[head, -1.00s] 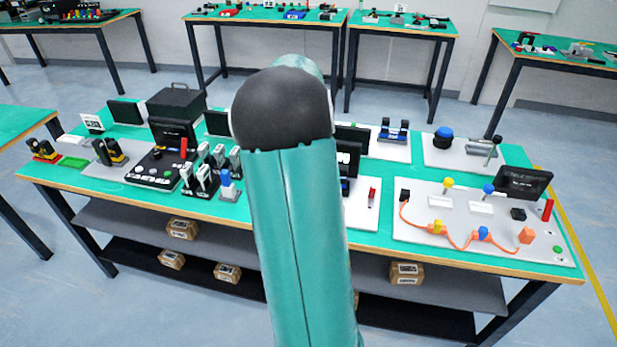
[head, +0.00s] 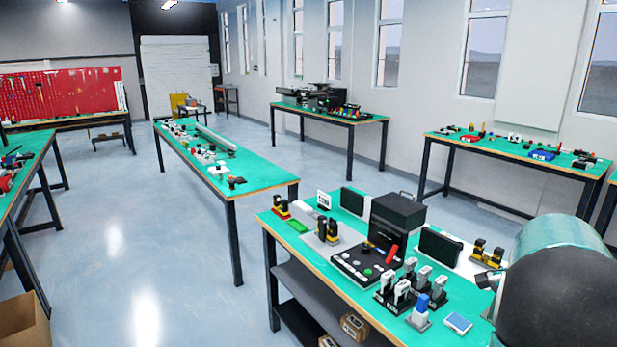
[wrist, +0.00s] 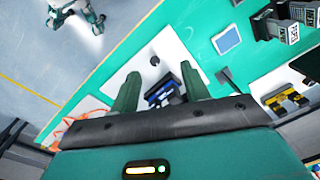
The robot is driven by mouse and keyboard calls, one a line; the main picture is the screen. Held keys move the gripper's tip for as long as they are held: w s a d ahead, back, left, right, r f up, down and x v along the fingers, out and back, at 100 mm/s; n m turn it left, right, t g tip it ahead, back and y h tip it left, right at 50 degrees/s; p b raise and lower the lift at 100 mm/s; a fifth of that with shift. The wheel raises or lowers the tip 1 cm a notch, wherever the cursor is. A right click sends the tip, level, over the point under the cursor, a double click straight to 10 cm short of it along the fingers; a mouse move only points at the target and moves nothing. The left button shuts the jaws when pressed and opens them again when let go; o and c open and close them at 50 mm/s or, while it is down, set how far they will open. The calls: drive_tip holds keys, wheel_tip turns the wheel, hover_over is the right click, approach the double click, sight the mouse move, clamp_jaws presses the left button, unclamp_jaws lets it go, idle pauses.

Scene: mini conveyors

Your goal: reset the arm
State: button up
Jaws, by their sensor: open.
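My gripper (wrist: 158,78) is in the wrist view, its two green fingers apart with nothing held between them. A blue and black device (wrist: 163,92) on a white board (wrist: 150,50) shows below and between the fingers. I cannot tell how high the gripper is above it. In the head view, my arm's dark rounded joint and teal link fill the lower right corner, and the gripper itself is out of that view.
The near green table (head: 300,262) holds a black box (head: 397,222), a black control panel (head: 365,262) and several upright grey-and-black devices (head: 405,288). A long green table (head: 255,172) stands behind left. Open floor (head: 130,250) lies left of the near table.

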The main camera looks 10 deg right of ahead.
drive_tip(key=w+a+r+n+t, duration=0.1)
drive_tip(key=a+r+n, duration=0.2)
drive_tip(key=a, duration=0.3)
drive_tip(key=a+r+n, duration=0.2)
drive_tip(key=a+r, duration=0.1)
drive_tip(key=a, duration=0.4)
drive_tip(key=s+a+n+t, duration=0.1)
drive_tip(key=s+a+n, duration=0.2)
drive_tip(key=a, duration=0.5)
drive_tip(key=s+a+r+n+t, duration=0.1)
drive_tip(key=s+a+n, duration=0.3)
drive_tip(key=a+n, duration=0.2)
drive_tip(key=s+a+r+n+t, duration=0.1)
drive_tip(key=s+a+n, duration=0.3)
drive_tip(key=a, duration=0.6)
drive_tip(key=shift+n+t, duration=0.3)
drive_tip(key=shift+t, duration=0.1)
drive_tip(key=shift+c, duration=0.3)
drive_tip(key=shift+s, duration=0.1)
drive_tip(key=shift+c, duration=0.8)
drive_tip(key=shift+d, duration=0.1)
drive_tip(key=shift+d, duration=0.1)
